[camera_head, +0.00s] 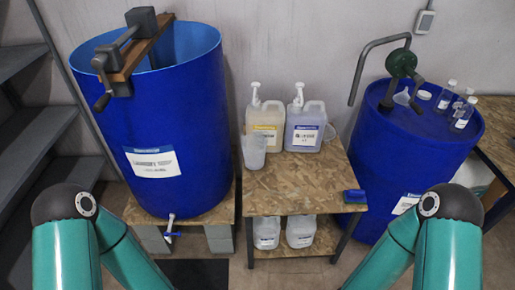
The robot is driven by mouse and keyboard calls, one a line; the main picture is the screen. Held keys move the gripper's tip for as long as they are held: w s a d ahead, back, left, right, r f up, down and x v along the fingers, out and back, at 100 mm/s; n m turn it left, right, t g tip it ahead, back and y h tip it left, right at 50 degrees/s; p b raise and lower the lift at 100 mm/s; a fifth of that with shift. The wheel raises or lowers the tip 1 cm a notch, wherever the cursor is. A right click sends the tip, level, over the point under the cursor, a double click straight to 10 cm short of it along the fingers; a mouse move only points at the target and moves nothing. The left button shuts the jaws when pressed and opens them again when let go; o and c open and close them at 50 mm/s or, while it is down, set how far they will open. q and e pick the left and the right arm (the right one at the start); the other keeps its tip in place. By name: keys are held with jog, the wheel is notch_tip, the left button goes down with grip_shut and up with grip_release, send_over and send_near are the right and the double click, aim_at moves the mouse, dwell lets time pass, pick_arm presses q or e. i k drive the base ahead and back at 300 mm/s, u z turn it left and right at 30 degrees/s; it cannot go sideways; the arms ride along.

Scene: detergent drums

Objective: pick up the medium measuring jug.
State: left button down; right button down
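A translucent, pale jug (253,152) stands at the left edge of the wooden table's top, in front of a yellow-labelled pump jug. Its size class and markings are too small to read, so I cannot be sure it is the medium measuring jug. Two pale containers, one on the left (266,234) and one on the right (300,232), sit on the lower shelf, partly hidden by the tabletop. My teal arms show at the bottom left and bottom right, apart from the table. Neither gripper is in view.
Pump jugs with yellow (265,128) and lilac (305,130) labels stand at the table's back. A blue brush-like item (355,196) lies at the right edge of the tabletop (290,190). A big open blue drum (150,120) and a closed blue drum (400,150) flank the table.

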aim_at(253, 146)
jog(key=i, duration=0.85)
jog(key=u, duration=0.05)
